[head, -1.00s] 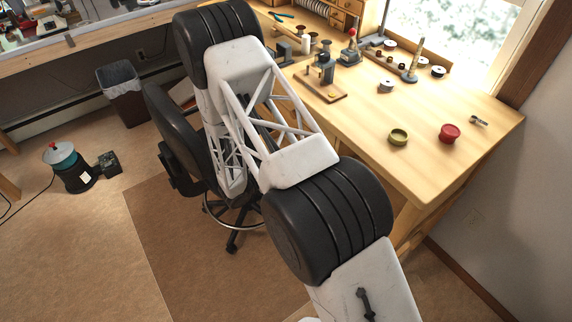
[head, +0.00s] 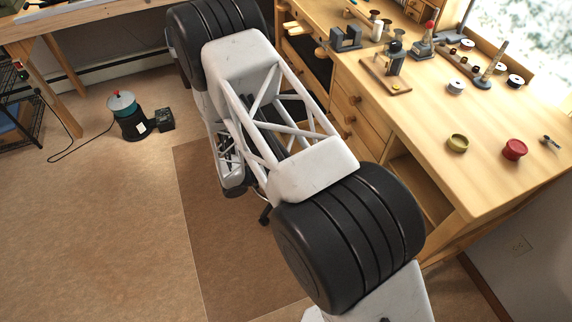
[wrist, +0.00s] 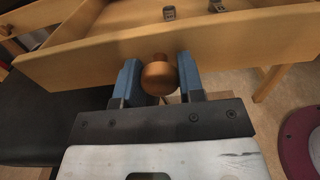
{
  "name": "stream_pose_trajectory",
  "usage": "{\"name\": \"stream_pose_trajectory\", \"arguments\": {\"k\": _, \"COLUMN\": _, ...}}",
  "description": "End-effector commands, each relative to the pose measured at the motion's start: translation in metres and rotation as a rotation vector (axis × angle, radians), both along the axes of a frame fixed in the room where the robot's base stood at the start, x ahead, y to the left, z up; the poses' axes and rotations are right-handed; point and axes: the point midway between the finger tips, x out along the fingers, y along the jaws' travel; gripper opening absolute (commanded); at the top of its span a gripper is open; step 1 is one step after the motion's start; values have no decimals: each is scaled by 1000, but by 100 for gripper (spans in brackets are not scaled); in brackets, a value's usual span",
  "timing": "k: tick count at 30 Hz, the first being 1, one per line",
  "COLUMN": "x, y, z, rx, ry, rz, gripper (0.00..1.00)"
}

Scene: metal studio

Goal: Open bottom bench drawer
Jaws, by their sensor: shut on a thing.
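In the wrist view a wooden drawer front (wrist: 230,48) runs across the picture, with a round brown wooden knob (wrist: 158,77). My gripper (wrist: 160,80) has one blue finger on each side of the knob and is shut on it. The drawer's inside shows behind the front, so it stands at least partly out. Small grey metal pieces lie beyond the front. In the head view the wooden bench (head: 430,100) is at right, with drawer fronts (head: 357,110) and knobs on its side. My arm hides my gripper and the held drawer there; which drawer it is cannot be told.
A dark seat-like surface (wrist: 40,110) lies left of my gripper in the wrist view. A dark red round object (wrist: 300,140) is at lower right. In the head view, tins and tools stand on the bench top. A teal and black canister (head: 128,115) stands on open floor at left.

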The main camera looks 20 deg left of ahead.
Motion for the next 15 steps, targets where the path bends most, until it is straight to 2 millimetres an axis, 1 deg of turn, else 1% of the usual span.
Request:
{"name": "stream_pose_trajectory", "arguments": {"k": 10, "x": -1, "y": 0, "z": 0, "rx": -1, "ry": -1, "rz": 0, "gripper": 0}}
{"name": "stream_pose_trajectory", "arguments": {"k": 11, "x": -1, "y": 0, "z": 0, "rx": -1, "ry": -1, "rz": 0, "gripper": 40}}
{"name": "stream_pose_trajectory", "arguments": {"k": 15, "x": -1, "y": 0, "z": 0, "rx": 0, "ry": 0, "rz": 0, "gripper": 61}}
